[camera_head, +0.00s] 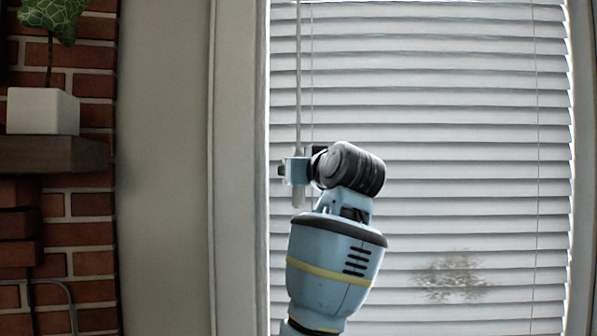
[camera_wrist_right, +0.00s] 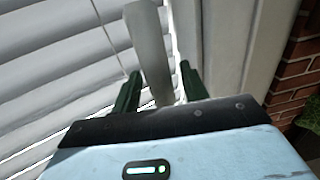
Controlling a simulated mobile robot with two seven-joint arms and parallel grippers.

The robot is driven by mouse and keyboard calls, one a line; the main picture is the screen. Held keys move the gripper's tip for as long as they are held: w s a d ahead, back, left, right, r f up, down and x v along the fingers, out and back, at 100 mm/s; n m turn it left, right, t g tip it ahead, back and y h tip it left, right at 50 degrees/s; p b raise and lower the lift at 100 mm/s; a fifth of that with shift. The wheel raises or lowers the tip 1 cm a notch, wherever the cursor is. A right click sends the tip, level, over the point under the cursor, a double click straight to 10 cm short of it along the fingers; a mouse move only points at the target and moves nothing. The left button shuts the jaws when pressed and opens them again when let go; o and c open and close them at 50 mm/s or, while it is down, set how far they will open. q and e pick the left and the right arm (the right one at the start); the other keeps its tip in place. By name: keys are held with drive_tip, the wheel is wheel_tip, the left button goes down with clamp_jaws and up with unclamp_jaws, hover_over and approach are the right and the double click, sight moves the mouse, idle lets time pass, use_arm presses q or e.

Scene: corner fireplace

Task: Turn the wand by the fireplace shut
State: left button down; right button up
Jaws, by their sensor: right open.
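The wand (camera_head: 298,75) is a thin pale rod hanging upright at the left side of the white window blind (camera_head: 440,110). In the right wrist view the wand's pale grip (camera_wrist_right: 148,45) stands between the two dark green fingers of my right gripper (camera_wrist_right: 160,72). The fingers are open, one on each side, with a visible gap to the left finger. The blind's slats are tilted and overlap closely, with thin bright lines between some. My left gripper is out of view.
A brick fireplace (camera_head: 92,206) with a wooden mantel (camera_head: 55,154) and a white plant pot (camera_head: 42,111) is at the left. A plain wall strip and window frame (camera_head: 238,180) lie between. Thin cords hang beside the wand.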

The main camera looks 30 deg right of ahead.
drive_tip(key=s+a, duration=0.1)
drive_tip(key=s, duration=0.6)
drive_tip(key=shift+s, duration=0.35)
